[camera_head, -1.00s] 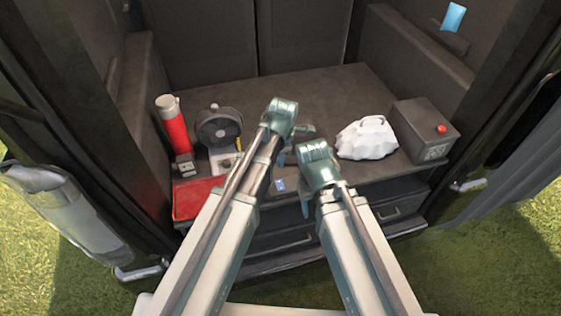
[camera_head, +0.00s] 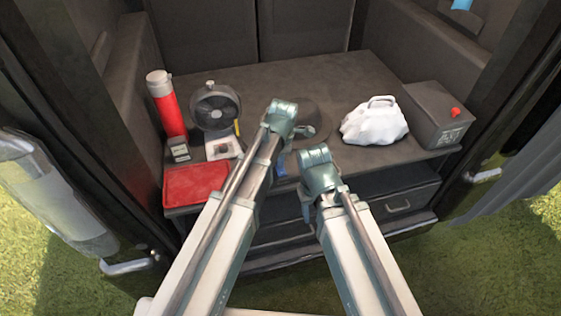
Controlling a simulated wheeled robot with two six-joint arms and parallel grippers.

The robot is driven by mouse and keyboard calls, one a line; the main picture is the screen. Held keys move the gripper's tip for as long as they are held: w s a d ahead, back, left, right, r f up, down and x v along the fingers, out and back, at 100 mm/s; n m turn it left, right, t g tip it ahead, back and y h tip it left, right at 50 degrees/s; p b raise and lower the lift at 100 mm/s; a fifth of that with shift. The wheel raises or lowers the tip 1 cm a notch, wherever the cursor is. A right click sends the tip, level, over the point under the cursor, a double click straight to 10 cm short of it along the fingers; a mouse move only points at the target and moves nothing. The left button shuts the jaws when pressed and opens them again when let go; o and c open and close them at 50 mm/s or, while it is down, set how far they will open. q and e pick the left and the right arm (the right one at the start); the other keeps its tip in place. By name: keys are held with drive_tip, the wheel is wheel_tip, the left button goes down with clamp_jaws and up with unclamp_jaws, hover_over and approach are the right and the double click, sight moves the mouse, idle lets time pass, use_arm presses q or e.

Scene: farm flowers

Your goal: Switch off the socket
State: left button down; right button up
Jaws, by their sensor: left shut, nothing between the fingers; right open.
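A dark box with a red button (camera_head: 456,112) on top and a pale panel on its front stands at the right of the shelf; it may be the socket. A small grey block with dark fittings (camera_head: 179,149) stands at the left, in front of a red flask; it also could be a socket. My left gripper (camera_head: 297,131) is shut and empty over the middle of the shelf, away from both. My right gripper (camera_head: 307,201) is open and empty, lower, near the shelf's front edge. The fingers of both are small and partly hidden by my wrists.
The rear shelf is clear.

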use_arm(q)
drive_tip(key=shift+w+f+b, duration=0.1)
drive_tip(key=shift+f+b, duration=0.2)
drive_tip(key=shift+b, duration=0.05)
drive_tip(key=shift+r, duration=0.25)
drive_tip(key=shift+s, duration=0.2)
drive_tip(key=shift+s+d+r+p, duration=0.1)
drive_tip(key=shift+s+d+p, duration=0.2)
drive_tip(key=shift+s, duration=0.35)
